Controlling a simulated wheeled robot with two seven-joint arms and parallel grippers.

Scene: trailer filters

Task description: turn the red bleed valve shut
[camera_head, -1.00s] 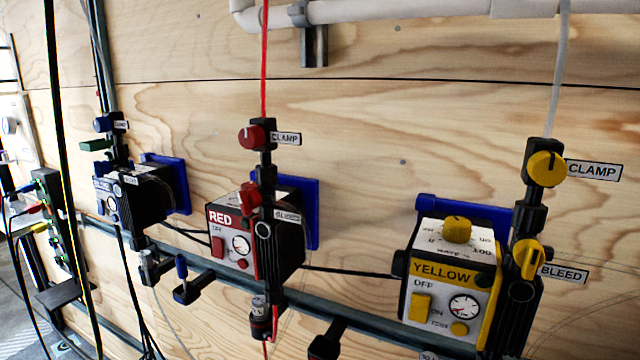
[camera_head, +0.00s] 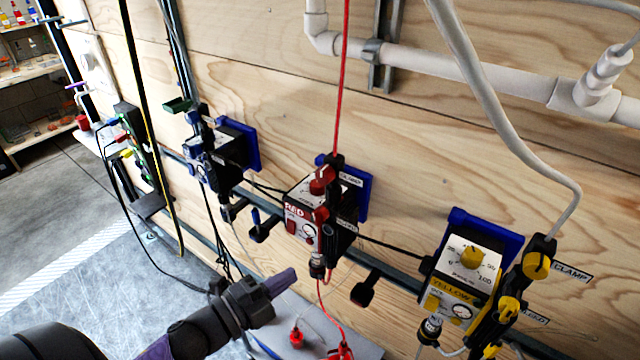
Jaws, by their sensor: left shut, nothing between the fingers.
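The red unit (camera_head: 297,212) hangs on the plywood wall near the middle of the head view, with a gauge on its front. The small red bleed valve (camera_head: 320,214) sits on the black fitting at its right side, below the red clamp knob (camera_head: 320,180). The valve is too small here to tell its angle clearly. My left gripper (camera_head: 282,282) is shut and empty, with purple fingers, below and left of the red unit and apart from it. My right gripper is not in view.
A blue unit (camera_head: 221,160) hangs to the left and a yellow unit (camera_head: 463,275) to the right. A red line (camera_head: 342,80) runs up from the red unit. Black cables hang at left. Black hooks (camera_head: 365,290) stick out from the rail. Red connectors (camera_head: 297,337) lie below.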

